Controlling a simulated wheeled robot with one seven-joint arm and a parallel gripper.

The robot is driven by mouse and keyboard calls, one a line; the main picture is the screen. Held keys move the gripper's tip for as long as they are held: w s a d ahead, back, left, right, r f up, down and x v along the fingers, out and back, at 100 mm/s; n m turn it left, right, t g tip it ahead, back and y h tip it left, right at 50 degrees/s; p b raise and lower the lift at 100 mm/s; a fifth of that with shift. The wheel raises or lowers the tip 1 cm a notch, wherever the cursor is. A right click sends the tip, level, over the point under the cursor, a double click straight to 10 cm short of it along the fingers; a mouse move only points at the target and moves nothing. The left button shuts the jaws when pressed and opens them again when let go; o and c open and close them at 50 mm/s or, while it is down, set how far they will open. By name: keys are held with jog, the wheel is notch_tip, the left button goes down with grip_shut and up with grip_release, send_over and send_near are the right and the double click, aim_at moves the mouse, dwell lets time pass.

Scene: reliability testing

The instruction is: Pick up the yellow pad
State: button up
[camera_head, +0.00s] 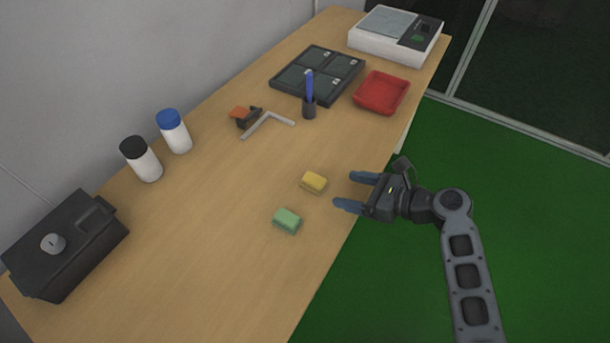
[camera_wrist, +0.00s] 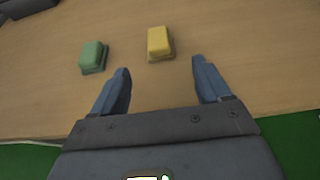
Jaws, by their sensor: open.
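The yellow pad (camera_head: 314,182) is a small block lying on the wooden table near its right edge in the head view. It also shows in the wrist view (camera_wrist: 159,41), ahead of my fingertips and between their lines. A green pad (camera_head: 287,219) lies close by, nearer the front; in the wrist view it is to the left of the yellow pad (camera_wrist: 93,56). My gripper (camera_head: 350,191) is open and empty, at the table's right edge, with its two blue fingers pointing toward the yellow pad. The fingers are apart from both pads.
On the table (camera_head: 205,240) stand a black box (camera_head: 65,245), white bottles with black (camera_head: 143,160) and blue (camera_head: 174,133) caps, a metal L-shaped bar (camera_head: 266,121), a pen holder (camera_head: 309,107), a dark tray (camera_head: 318,76), a red tray (camera_head: 381,93) and a scale (camera_head: 397,35). Bare wood surrounds the pads.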

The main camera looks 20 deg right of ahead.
aim_at(324, 184)
jog(key=x, duration=0.7)
jog(key=shift+w+a+r, duration=0.1)
jog(key=shift+w+r, duration=0.05)
jog(key=shift+r, duration=0.05)
jog(key=shift+c, duration=0.3)
jog(key=c, duration=1.1)
